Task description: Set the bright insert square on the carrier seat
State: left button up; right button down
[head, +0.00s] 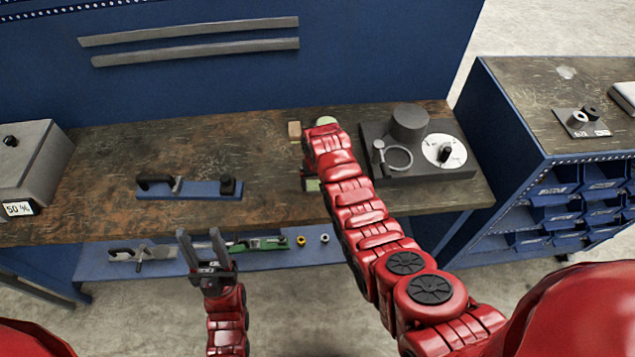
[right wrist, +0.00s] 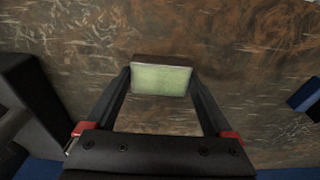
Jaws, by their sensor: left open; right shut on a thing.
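The bright insert, a pale green rectangular block (right wrist: 162,80), is between the two fingers of my right gripper (right wrist: 160,85) in the right wrist view, its sides against the fingertips. In the head view a pale green piece (head: 312,185) shows beside my right arm, over the bench; that arm hides most of the right gripper. My left gripper (head: 203,245) is open and empty, in front of the bench, with its fingers pointing up in the picture. I cannot tell for sure which part is the carrier seat.
A dark base (head: 420,176) with a cylinder, a ring and a white dial stands right of my right arm. A blue fixture (head: 190,190) with black end pieces lies to the left. A small tan block (head: 294,130) is at the back. Bench (head: 90,190) between is clear.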

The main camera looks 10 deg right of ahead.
jog(key=shift+f, duration=0.15)
grip_release()
jog(key=r+b, duration=0.2)
jog(key=r, duration=0.1)
jog(key=r+b, duration=0.2)
jog(key=r, duration=0.1)
jog(key=shift+s+d+r+b, duration=0.15)
jog(key=shift+s+r+b, duration=0.05)
jog(key=shift+r+b, duration=0.15)
notch_tip(320, 180, up, 11)
jog(key=s+p, duration=0.1)
jog(key=p, duration=1)
jog(key=shift+s+f, duration=0.15)
jog(key=shift+s, duration=0.05)
